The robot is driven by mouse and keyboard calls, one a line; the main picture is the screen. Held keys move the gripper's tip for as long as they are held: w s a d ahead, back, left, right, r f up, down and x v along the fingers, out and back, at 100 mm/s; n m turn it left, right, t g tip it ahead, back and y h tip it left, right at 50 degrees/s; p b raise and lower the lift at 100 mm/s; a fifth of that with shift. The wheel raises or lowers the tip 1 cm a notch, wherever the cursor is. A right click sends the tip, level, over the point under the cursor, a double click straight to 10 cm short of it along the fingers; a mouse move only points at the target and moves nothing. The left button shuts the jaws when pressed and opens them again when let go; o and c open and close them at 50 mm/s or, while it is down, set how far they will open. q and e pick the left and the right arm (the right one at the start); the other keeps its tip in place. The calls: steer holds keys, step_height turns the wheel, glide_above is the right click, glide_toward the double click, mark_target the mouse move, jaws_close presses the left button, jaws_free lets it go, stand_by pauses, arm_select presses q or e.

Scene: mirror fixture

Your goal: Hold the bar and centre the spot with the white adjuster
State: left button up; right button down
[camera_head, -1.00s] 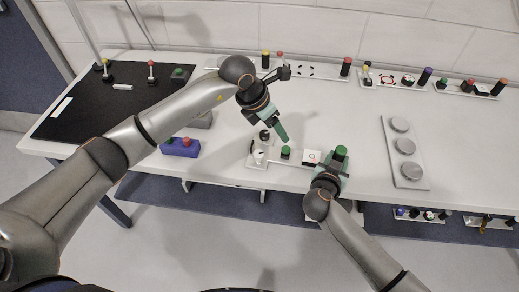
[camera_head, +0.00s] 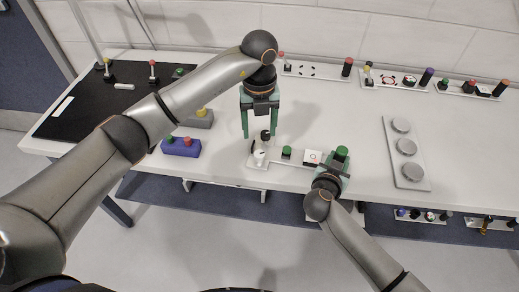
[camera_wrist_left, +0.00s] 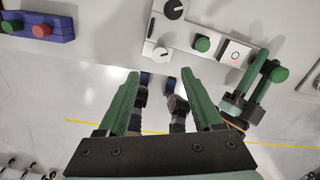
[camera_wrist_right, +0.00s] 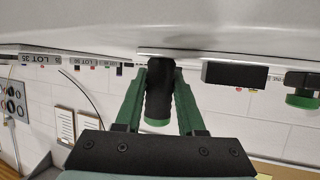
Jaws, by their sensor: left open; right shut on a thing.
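A white L-shaped fixture (camera_head: 257,167) lies near the table's front edge. It carries a black knob (camera_head: 265,135), the white adjuster (camera_head: 259,157), a green-topped knob (camera_head: 287,152) and a white target square (camera_head: 312,157). A red ring shows on the target in the left wrist view (camera_wrist_left: 235,55); the spot is too small to tell. My right gripper (camera_head: 338,165) is shut on the black, green-capped bar (camera_head: 342,152), upright between its fingers in the right wrist view (camera_wrist_right: 158,95). My left gripper (camera_head: 260,134) is open, empty, pointing down around the black knob's place in the picture, behind the white adjuster.
A blue box (camera_head: 181,147) with red and green buttons and a grey box (camera_head: 199,119) stand to the left. More fixtures (camera_head: 400,80) line the back. The table behind the target is clear.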

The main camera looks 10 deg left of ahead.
mark_target(260, 154)
arm_select(q)
step_height(260, 154, down, 9)
stand_by(0.3)
steer(key=shift+c, duration=0.4)
jaws_close()
